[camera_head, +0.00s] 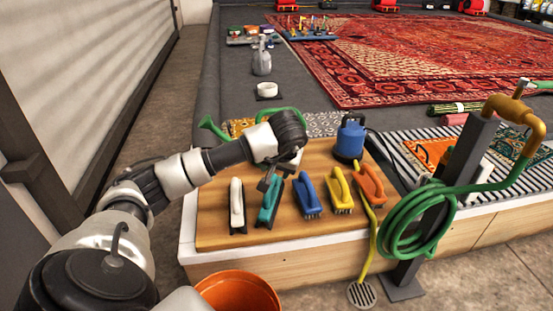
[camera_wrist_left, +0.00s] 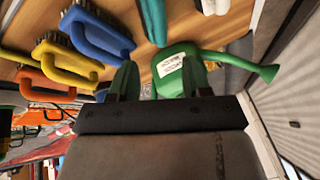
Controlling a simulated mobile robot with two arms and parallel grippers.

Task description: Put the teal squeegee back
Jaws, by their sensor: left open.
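A teal hand tool (camera_head: 269,205) lies on the wooden board between a white one and a blue one. I cannot tell whether it is the squeegee or a brush. Its end also shows at the top of the left wrist view (camera_wrist_left: 152,20). My left gripper (camera_head: 270,182) is over the board just above the far end of the teal tool. In the wrist view the left gripper's two fingers (camera_wrist_left: 160,80) are apart with nothing held between them. My right gripper is in neither view.
White (camera_head: 236,206), blue (camera_head: 307,196), yellow (camera_head: 340,190) and orange (camera_head: 368,184) hand tools lie alongside on the board (camera_head: 215,232). A blue pump (camera_head: 350,138) and a green watering can (camera_wrist_left: 180,68) stand behind. A coiled green hose (camera_head: 400,222) hangs at the right.

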